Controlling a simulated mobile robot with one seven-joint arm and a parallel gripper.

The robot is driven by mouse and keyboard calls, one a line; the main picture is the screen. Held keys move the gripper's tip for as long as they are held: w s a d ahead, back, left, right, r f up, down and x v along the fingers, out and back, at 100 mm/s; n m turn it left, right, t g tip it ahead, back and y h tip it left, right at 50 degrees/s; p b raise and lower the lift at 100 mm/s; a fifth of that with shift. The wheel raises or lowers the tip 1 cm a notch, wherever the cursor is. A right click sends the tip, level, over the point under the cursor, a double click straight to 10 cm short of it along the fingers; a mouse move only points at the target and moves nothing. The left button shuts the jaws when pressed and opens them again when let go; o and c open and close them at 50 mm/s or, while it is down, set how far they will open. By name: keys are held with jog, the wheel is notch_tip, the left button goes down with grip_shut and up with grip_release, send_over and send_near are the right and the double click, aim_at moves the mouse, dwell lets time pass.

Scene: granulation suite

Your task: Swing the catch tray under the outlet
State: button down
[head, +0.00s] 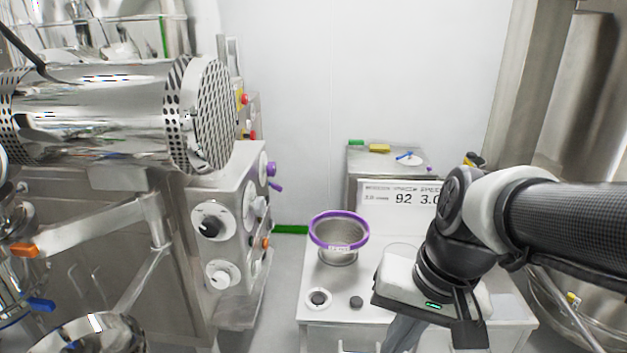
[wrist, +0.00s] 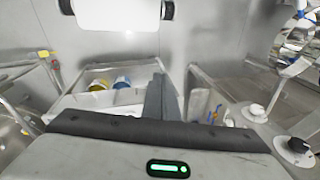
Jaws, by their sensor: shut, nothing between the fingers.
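I cannot tell for certain which part is the catch tray. A round steel pan (head: 90,336) at the lower left, cut off by the frame edge, may be it. Near it are an orange-ended lever (head: 25,250) and a blue-ended one (head: 40,305). A steel machine with a perforated drum end (head: 203,115) stands above and behind; no outlet is clearly visible. My gripper (head: 400,335) is at the lower right over the bench, far to the right of the pan. In the wrist view its fingers (wrist: 160,95) are together, with nothing held.
A white bench (head: 330,275) carries a purple-rimmed sieve cup (head: 338,232) and a balance with a display (head: 400,197). A control panel with knobs (head: 212,222) faces the bench. A steel bowl (head: 570,315) is at the right. A floor gap lies between machine and bench.

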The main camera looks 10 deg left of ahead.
jog(key=s+a+f+m+g+y+b, duration=0.1)
jog(key=s+a+f+m+g+y, duration=0.2)
jog(key=a+f, duration=0.5)
jog(key=s+a+f+m+g+y+b, duration=0.2)
jog(key=a+f+m+g+y, duration=0.3)
jog(key=a, duration=0.7)
jog(key=s+a+f+m+g+y+b, duration=0.1)
jog(key=s+a+f+g+y, duration=0.15)
jog(key=a+f+g, duration=0.6)
jog(key=s+a+r+t, duration=0.3)
jog(key=s+a, duration=0.5)
jog(key=a, duration=0.4)
jog(key=shift+s+a, duration=0.2)
jog(key=shift+s, duration=0.2)
jog(key=shift+t+y, duration=0.25)
